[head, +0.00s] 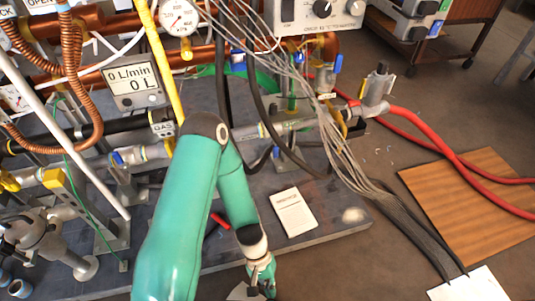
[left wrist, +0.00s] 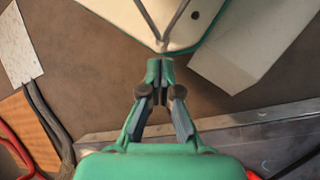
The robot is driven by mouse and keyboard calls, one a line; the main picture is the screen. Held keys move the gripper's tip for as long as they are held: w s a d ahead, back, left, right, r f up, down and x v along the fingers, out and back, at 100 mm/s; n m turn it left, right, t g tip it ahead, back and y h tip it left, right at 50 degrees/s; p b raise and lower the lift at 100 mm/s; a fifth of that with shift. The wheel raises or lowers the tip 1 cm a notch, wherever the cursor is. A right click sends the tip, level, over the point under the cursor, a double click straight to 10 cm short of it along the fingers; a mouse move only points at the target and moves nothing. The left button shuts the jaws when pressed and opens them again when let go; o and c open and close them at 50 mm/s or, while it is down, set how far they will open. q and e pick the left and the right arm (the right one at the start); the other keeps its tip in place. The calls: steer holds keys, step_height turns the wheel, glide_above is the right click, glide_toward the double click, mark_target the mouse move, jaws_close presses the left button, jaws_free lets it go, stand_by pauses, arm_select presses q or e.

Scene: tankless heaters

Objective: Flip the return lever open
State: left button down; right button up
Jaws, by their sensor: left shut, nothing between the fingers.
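Several valves with small blue handles show in the head view. One blue handle (head: 338,63) stands by the pipework at the upper right, and another (head: 237,56) is left of it. A further blue handle (head: 118,157) is at the lower left. I cannot tell which is the return lever, as the small tags are too small to read. My left gripper (head: 264,282) is low in the head view, past the platform's front edge and well away from these valves. In the left wrist view the left gripper (left wrist: 160,72) is shut and empty. My right gripper is not in view.
Grey cables (head: 330,150) hang from the upper unit down to the floor. A red hose (head: 430,140) runs right across a brown board (head: 475,205). A white booklet (head: 293,212) lies on the grey platform (head: 335,222). A flow meter (head: 133,85) and a gauge (head: 180,17) stand behind.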

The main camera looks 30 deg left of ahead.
arm_select(q)
steer(key=w+a+r+n+t+h, duration=0.1)
steer(key=w+a+n+t+h, duration=0.2)
steer(key=w+n+t, duration=0.5)
steer(key=w+a+n+t+h, duration=0.1)
steer(key=w+a+t+h, duration=0.3)
steer(key=w, duration=0.9)
steer(key=w+a+n+t+y, duration=0.2)
steer(key=a+t+y, duration=0.2)
steer(key=a+y, duration=0.3)
steer(key=w+a+r+n+t+y, duration=0.1)
steer(key=w+a+n+t+y, duration=0.2)
steer(key=a+y, duration=0.4)
steer(key=a+t, duration=0.1)
steer(key=a, duration=0.7)
steer(key=shift+r+t, duration=0.3)
steer(key=shift+t, duration=0.1)
steer(key=shift+w+a, duration=0.1)
